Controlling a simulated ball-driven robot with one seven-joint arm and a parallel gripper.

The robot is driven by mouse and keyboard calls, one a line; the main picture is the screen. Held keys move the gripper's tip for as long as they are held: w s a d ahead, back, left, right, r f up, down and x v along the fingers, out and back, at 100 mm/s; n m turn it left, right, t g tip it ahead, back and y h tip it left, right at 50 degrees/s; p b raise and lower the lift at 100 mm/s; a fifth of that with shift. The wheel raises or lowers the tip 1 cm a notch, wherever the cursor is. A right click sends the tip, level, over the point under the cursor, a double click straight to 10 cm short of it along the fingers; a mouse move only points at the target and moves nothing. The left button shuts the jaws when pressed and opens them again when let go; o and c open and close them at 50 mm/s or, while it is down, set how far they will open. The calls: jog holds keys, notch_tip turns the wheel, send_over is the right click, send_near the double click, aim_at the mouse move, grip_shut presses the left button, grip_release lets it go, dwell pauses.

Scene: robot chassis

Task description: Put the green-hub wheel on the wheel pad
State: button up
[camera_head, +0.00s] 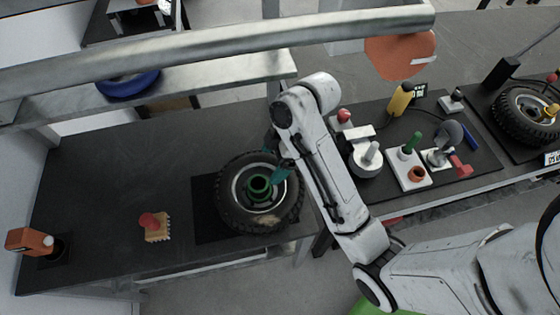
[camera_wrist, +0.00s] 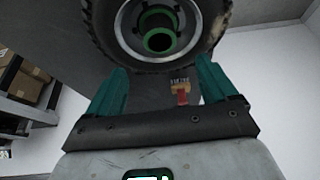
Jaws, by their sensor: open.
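The green-hub wheel (camera_head: 234,210) has a dark knobbly tyre, a pale rim and a green hub ring. It is over the right part of a dark square pad (camera_head: 206,226) on the left table; I cannot tell whether it lies fully flat. My gripper (camera_head: 281,170) is at the wheel's upper right edge, with a teal finger showing beside the hub. In the wrist view the two teal fingers of my gripper (camera_wrist: 160,82) are spread apart with nothing between them. The wheel (camera_wrist: 104,25) is beyond the fingertips there, its top cut off.
A red-handled brush (camera_head: 152,226) and an orange-topped tool (camera_head: 30,240) are on the table left of the wheel. A yellow-hub wheel (camera_head: 513,120) stands far right. A board (camera_head: 480,176) with several coloured tools is right of my arm. A metal rail (camera_head: 200,58) crosses above.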

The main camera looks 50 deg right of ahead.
jog(key=s+a+f+m, duration=0.1)
jog(key=s, duration=0.1)
jog(key=s+a+f+m, duration=0.1)
jog(key=s+f+m, duration=0.1)
jog(key=s+a+f+m+h, duration=0.1)
jog(key=s, duration=0.1)
jog(key=shift+s+f+m+g, duration=0.2)
jog(key=shift+m+g, duration=0.1)
jog(key=shift+g, duration=0.1)
jog(key=s+d+f+m+h, duration=0.1)
jog(key=s+m, duration=0.2)
jog(key=s, duration=0.2)
jog(key=s+d+f+m+h, duration=0.1)
jog(key=s+m+h, duration=0.1)
jog(key=s+m, duration=0.2)
jog(key=shift+s+d+f+g, duration=0.25)
jog(key=shift+s+d+g, duration=0.15)
jog(key=shift+s, duration=0.45)
